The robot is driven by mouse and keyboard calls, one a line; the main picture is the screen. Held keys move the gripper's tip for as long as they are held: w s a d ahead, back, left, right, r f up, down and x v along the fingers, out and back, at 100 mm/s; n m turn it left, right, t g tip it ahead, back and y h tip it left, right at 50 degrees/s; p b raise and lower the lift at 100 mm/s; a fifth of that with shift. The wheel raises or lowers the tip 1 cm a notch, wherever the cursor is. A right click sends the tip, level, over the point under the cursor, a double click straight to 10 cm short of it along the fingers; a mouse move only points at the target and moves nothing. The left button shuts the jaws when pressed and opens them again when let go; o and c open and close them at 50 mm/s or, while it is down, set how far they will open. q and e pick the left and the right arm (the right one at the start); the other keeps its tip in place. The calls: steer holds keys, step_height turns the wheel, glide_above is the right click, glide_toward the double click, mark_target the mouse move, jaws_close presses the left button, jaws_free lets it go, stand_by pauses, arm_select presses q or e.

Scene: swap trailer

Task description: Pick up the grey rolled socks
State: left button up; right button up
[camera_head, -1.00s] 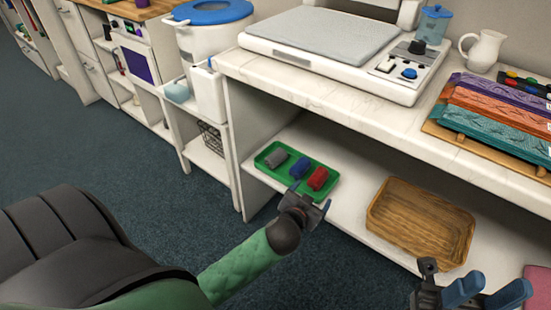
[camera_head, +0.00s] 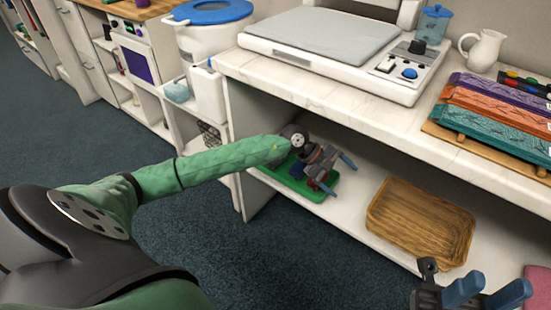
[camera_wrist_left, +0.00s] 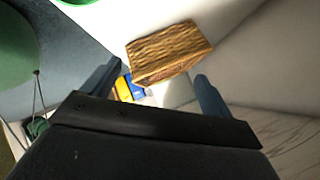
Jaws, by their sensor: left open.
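The grey rolled socks cannot be seen now in the head view, where my left arm covers their place on the green tray (camera_head: 314,194). The red roll (camera_head: 316,184) is partly visible under my left gripper (camera_head: 338,174), and the blue roll is mostly hidden. My left gripper is open over the tray's right part, fingers pointing right. In the left wrist view the gap between its fingers (camera_wrist_left: 155,92) holds nothing close; the wooden basket shows beyond. My right gripper (camera_head: 488,286) is open and empty at the lower right.
The tray and an empty wooden basket (camera_head: 421,222) stand on the lower shelf (camera_head: 350,215). The white countertop (camera_head: 340,108) overhangs them, and a side panel (camera_head: 250,140) closes the shelf's left end. Bare shelf lies between tray and basket.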

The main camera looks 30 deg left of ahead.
arm_select(q)
steer(key=a+y, duration=0.1)
steer(key=a, duration=0.2)
steer(key=w+a+f+y, duration=0.1)
steer(key=a+y, duration=0.1)
steer(key=a, duration=0.2)
steer(key=w+a+f+n+g+y, duration=0.1)
steer(key=a, duration=0.2)
steer(key=shift+w+a+y, duration=0.1)
steer(key=shift+a+y, duration=0.2)
steer(key=shift+a, duration=0.1)
steer(key=a+n+y, duration=0.1)
steer(key=a+y, duration=0.1)
steer(key=a, duration=0.3)
steer(key=a+n+g+y, duration=0.1)
steer(key=a+y, duration=0.1)
steer(key=a, duration=0.3)
steer(key=w+a+r+n+y, duration=0.1)
steer(key=a, duration=0.4)
steer(key=shift+a+r+g+y, duration=0.1)
steer(key=shift+g+y, duration=0.2)
steer(key=shift+y, duration=0.1)
step_height(320, 180, down, 2)
steer(key=shift+f, duration=0.1)
steer(key=shift+w+d+f+b, duration=0.15)
steer(key=shift+f+b, duration=0.3)
steer(key=shift+f, duration=0.9)
steer(key=shift+d+f+b, duration=0.1)
steer(key=shift+f+b, duration=0.3)
steer(key=shift+f, duration=0.9)
